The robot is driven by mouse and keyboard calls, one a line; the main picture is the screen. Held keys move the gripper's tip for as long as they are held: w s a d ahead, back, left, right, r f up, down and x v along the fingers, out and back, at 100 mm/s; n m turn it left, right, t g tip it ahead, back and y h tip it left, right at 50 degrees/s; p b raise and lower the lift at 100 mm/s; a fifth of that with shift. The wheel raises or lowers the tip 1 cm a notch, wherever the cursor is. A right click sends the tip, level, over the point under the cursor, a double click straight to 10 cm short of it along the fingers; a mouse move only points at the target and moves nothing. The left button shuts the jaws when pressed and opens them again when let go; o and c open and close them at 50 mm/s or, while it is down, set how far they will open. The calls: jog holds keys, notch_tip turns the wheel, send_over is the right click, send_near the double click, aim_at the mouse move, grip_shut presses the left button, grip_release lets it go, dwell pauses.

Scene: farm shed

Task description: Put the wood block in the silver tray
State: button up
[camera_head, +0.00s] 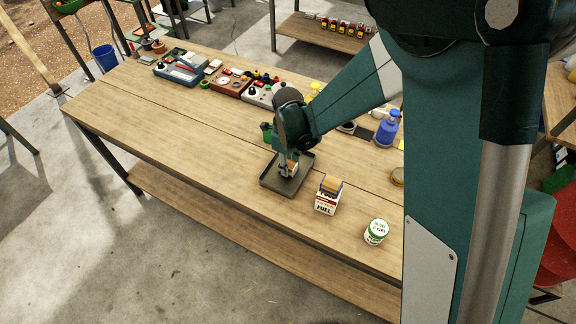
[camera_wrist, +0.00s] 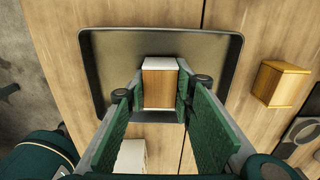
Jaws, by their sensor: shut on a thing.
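My gripper (camera_head: 287,170) is shut on a small block, seen between its green finger pads in the wrist view (camera_wrist: 158,100). The wood block (camera_wrist: 159,88) has a brown wooden face and a pale end. The tray (camera_head: 270,184) is a shallow, dark grey rectangle with a raised rim; it also shows in the wrist view (camera_wrist: 88,75). The held block is over the tray's inside, near one long rim in the wrist view. I cannot tell whether its underside touches the tray floor.
Right of the tray stand a white carton marked FULL (camera_head: 325,206) with a brown block at its top, and a white jar with a green lid (camera_head: 376,232). A yellowish wooden piece (camera_wrist: 282,83) shows beside the tray.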

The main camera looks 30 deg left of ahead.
jog(key=shift+f, duration=0.2)
jog(key=o, duration=0.9)
jog(key=shift+r, duration=0.2)
notch_tip(320, 180, up, 12)
jog(key=shift+p, duration=0.35)
dwell(0.7)
jog(key=shift+d, duration=0.1)
